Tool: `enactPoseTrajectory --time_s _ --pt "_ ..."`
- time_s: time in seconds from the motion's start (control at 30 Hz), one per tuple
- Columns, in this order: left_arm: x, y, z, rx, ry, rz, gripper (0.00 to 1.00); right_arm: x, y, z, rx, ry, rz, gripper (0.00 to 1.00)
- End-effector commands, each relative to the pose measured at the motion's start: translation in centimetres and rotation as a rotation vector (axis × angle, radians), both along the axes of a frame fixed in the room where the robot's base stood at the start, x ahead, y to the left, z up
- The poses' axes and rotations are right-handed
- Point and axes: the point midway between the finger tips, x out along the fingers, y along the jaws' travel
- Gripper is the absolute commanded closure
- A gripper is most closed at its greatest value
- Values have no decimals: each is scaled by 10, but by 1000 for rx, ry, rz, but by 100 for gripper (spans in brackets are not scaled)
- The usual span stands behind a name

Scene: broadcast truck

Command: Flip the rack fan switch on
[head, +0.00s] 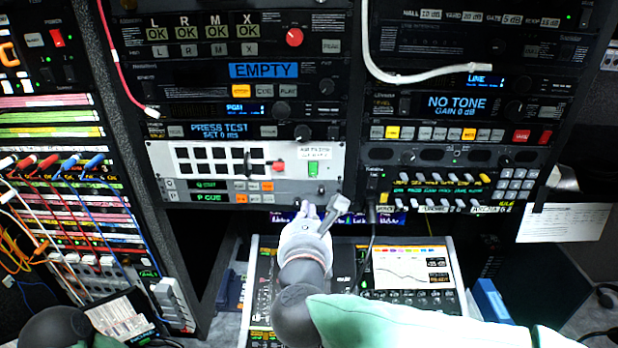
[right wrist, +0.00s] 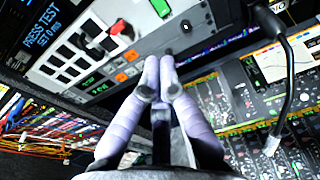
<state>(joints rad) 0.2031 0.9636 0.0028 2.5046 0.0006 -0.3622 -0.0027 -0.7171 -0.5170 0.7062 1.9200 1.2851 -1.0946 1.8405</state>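A pale panel (head: 215,182) in the middle rack carries a grid of black slots, a red-tipped switch (head: 278,166) and a green rocker (head: 313,168). No label on it reads clearly as rack fan, so I cannot tell which switch that is. In the right wrist view the red-tipped switch (right wrist: 121,28) and green rocker (right wrist: 161,8) lie beyond the fingertips. My right gripper (head: 306,208) is just below the panel, apart from the switches. Its two fingers (right wrist: 160,62) are together at the tips with nothing between them. My left gripper is out of view.
A mixing console (head: 262,300) lies below the rack, with a gooseneck (head: 373,235) rising near my right gripper. A white cable (head: 400,76) hangs across the right rack units. A patch bay with coloured cables (head: 65,165) stands at left.

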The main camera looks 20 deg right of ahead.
Motion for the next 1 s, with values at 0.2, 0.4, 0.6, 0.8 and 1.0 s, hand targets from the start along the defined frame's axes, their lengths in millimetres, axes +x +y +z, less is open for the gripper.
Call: enactPoseTrajectory --time_s 0.2,0.4,0.6,0.8,1.0 --pt "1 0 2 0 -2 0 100 7 -2 -1 -3 3 -2 100" --pt "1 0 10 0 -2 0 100 35 -11 -5 -4 5 -4 100" --pt "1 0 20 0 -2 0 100 71 -21 -9 -4 5 -3 100" --pt "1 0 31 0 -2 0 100 104 -30 -12 -4 5 -2 100" --pt "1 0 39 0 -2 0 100 126 -36 -15 -4 2 -1 100"
